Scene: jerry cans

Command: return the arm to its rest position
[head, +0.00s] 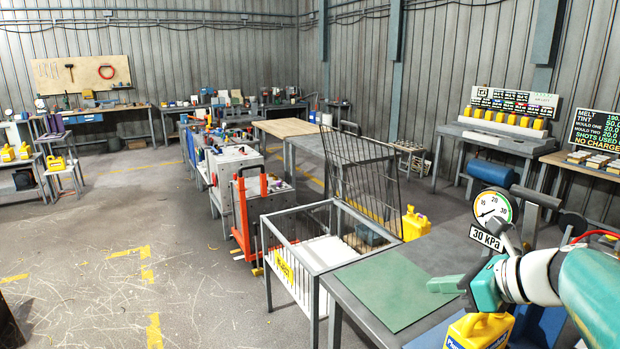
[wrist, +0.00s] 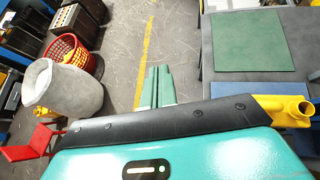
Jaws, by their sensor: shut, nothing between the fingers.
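My gripper (head: 437,285) is at the right of the head view, its green fingers pointing left over the grey bench near the green mat (head: 395,288). In the wrist view my gripper (wrist: 156,72) shows two green fingers side by side, shut and empty, with floor and a yellow line beyond them. My teal and white arm reaches in from the right edge of the head view. A yellow jerry can (head: 478,333) with a blue label stands below my wrist, partly cut off by the frame. A yellow spout (wrist: 290,110) shows at the right of the wrist view.
A wire cage (head: 290,225) with a raised mesh lid adjoins the bench. A gauge (head: 492,208) with a 30 kPa sign stands behind my wrist. Another yellow can (head: 415,223) is behind the cage. A grey bin (wrist: 62,90) and red basket (wrist: 70,50) stand left in the wrist view.

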